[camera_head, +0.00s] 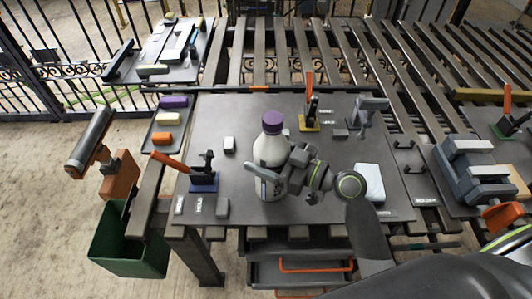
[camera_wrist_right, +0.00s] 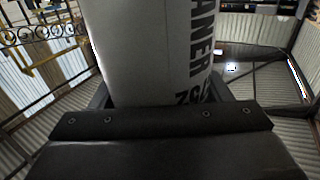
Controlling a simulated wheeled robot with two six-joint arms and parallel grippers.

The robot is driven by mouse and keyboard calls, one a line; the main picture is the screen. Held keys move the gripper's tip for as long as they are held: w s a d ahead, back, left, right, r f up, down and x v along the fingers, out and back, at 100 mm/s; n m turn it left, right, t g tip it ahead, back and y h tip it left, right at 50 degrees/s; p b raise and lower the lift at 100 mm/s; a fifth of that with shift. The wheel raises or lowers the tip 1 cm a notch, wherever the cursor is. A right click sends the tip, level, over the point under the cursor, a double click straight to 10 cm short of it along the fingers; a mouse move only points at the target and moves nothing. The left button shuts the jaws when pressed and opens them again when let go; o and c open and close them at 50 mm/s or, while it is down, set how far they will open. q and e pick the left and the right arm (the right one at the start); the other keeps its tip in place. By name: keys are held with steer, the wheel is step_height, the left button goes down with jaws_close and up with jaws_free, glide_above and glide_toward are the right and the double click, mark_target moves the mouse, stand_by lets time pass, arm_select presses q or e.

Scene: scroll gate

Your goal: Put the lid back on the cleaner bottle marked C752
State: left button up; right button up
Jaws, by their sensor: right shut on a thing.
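A white cleaner bottle (camera_head: 271,150) with a purple lid (camera_head: 272,122) at its top stands upright over the dark table. I cannot tell how firmly the lid sits. My right gripper (camera_head: 268,180) is shut around the bottle's body, below the shoulder. In the right wrist view the bottle (camera_wrist_right: 155,50) fills the middle, with black letters ending in "ANER" and part of a number, mostly hidden by the gripper. My left gripper is not in view.
A blue-based toggle clamp (camera_head: 204,182) and a yellow-based one (camera_head: 309,122) stand on the table (camera_head: 235,110). A tray with purple (camera_head: 173,102) and orange blocks lies left. A white block (camera_head: 369,182) lies right. A green bin (camera_head: 125,240) stands below left.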

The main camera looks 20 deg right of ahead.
steer(key=shift+f, duration=0.1)
steer(key=o, duration=1.9)
steer(key=shift+c, duration=0.2)
